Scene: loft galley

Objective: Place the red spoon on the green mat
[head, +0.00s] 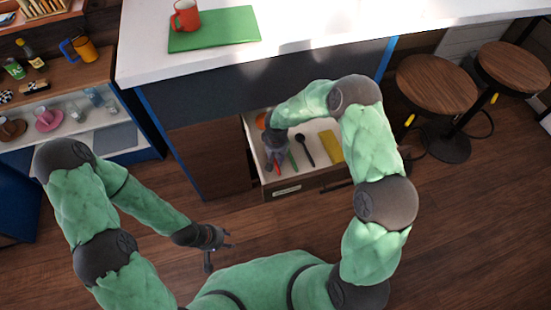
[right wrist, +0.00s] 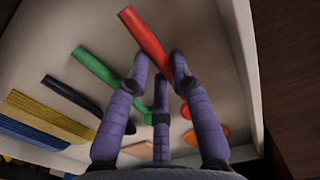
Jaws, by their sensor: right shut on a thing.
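The red spoon (right wrist: 145,36) is in the open drawer (head: 309,183). In the right wrist view its handle runs up between the fingertips of my right gripper (right wrist: 160,62), which is shut on it. In the head view only a bit of red (head: 277,169) shows below the right gripper (head: 274,160), which reaches into the drawer. The green mat (head: 225,32) lies flat on the white counter above the drawer. My left gripper (head: 220,248) is empty, with its fingers spread, low over the floor.
The drawer also holds a green utensil (head: 292,160), a black spoon (head: 305,150) and a yellow item (head: 329,147). Stools (head: 436,84) stand right. A shelf unit (head: 65,127) with cups stands left.

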